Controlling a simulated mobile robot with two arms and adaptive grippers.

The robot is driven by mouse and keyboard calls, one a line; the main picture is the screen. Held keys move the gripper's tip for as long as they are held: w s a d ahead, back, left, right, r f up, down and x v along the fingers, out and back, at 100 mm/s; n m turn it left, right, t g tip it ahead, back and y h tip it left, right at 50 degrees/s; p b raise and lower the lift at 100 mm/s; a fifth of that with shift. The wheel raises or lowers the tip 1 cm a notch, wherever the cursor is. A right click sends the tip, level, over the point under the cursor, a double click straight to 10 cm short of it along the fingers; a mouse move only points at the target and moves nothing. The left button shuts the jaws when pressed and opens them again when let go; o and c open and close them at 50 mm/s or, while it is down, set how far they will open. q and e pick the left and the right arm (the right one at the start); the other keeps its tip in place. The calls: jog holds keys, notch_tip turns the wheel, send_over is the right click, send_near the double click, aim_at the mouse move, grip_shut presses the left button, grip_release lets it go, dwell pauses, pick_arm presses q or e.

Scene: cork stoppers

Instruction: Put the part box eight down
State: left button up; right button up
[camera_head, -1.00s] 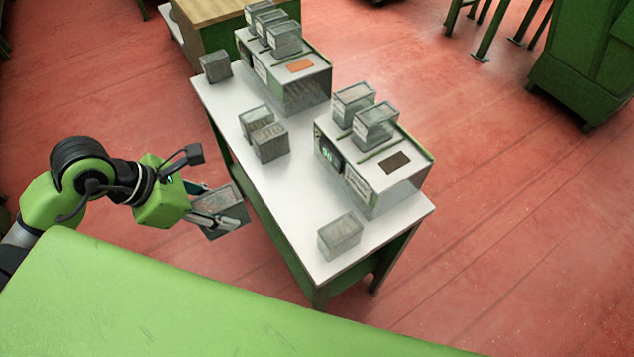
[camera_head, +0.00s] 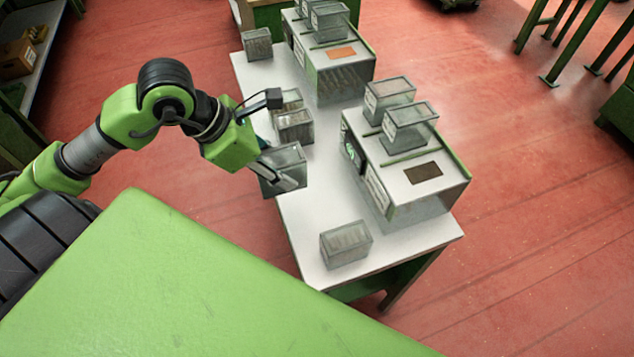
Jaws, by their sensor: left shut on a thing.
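My left gripper (camera_head: 279,173) is shut on a grey, see-through part box (camera_head: 289,155). The box is upright or nearly so, at the left edge of the white table (camera_head: 312,205). I cannot tell whether it touches the tabletop. The gripper fingers cover part of its front side. No number is readable on the box, so I cannot confirm it is box eight. My right gripper is not in view.
Two similar boxes (camera_head: 295,126) stand just behind the held one. Another box (camera_head: 346,243) stands near the table's front. A dispenser unit (camera_head: 408,165) with two boxes on top stands on the right; a second unit (camera_head: 335,60) is farther back. Tabletop between is bare.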

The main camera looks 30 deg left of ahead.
pick_arm(q)
jog(key=w, duration=0.1)
jog(key=w+d+p, duration=0.1)
jog(key=w, duration=0.1)
jog(key=shift+d+f, duration=0.25)
jog(key=shift+f, duration=0.15)
jog(key=x, duration=0.3)
jog(key=w+p+x, duration=0.1)
jog(key=x, duration=0.2)
jog(key=shift+w+a, duration=0.15)
jog(key=shift+w, duration=0.15)
jog(key=f+p, duration=0.1)
jog(key=f, duration=0.2)
jog(key=shift+w+d+f+p, duration=0.2)
jog(key=shift+w+d+p, duration=0.05)
jog(key=shift+w+p, duration=0.15)
jog(key=shift+f, duration=0.45)
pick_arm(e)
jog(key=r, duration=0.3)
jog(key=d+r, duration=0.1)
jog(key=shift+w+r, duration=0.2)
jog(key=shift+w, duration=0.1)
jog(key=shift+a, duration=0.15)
pick_arm(q)
jog(key=shift+f, duration=0.15)
jog(key=o, duration=1.1)
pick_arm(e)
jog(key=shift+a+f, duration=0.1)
